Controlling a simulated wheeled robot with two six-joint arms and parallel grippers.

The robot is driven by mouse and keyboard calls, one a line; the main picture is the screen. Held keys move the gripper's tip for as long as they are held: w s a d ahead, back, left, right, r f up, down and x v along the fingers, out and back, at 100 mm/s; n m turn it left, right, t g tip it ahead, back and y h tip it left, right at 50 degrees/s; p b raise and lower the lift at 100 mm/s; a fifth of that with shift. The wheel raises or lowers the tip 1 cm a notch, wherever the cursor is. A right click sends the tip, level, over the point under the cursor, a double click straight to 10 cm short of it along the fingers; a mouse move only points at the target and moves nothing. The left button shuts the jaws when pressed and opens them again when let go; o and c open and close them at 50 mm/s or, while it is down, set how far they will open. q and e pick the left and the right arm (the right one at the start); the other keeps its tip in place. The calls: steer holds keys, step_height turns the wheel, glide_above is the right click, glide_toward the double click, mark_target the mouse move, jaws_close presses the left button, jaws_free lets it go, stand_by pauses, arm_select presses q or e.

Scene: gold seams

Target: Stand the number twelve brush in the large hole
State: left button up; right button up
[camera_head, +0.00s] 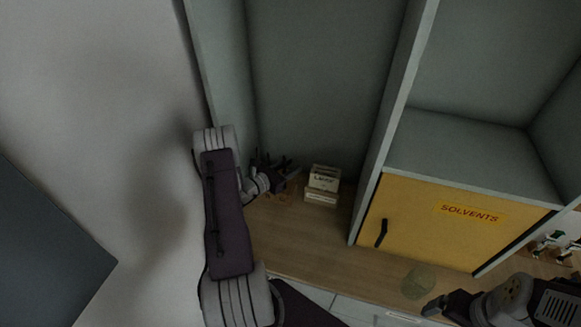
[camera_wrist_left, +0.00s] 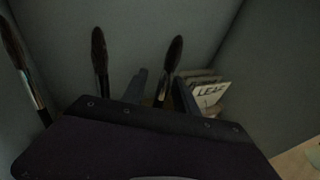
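My left gripper (camera_head: 278,172) is inside the left bay of the cabinet, over a dark cluster of brushes near the back left. In the left wrist view my left gripper (camera_wrist_left: 161,88) has its two fingers apart, with one dark-tipped brush (camera_wrist_left: 173,58) upright, leaning slightly, between them. A second brush (camera_wrist_left: 100,58) stands left of the fingers and a third brush (camera_wrist_left: 24,72) is at the far left. No number is readable on any brush. The large hole and the lower handles are hidden. My right gripper (camera_head: 441,304) is low at the right, its fingers unclear.
A small box labelled LEAF (camera_head: 324,178) stands just right of the brushes. A vertical divider (camera_head: 392,130) separates the bay from a yellow SOLVENTS door (camera_head: 440,228). A glassy round object (camera_head: 419,281) is on the wooden worktop (camera_head: 305,236), whose left part is clear.

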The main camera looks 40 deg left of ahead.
arm_select(q)
steer(key=shift+s+a, duration=0.1)
steer(key=shift+s, duration=0.2)
steer(key=b+v, duration=0.3)
steer(key=v, duration=0.5)
steer(key=shift+s, duration=0.25)
stand_by(0.6)
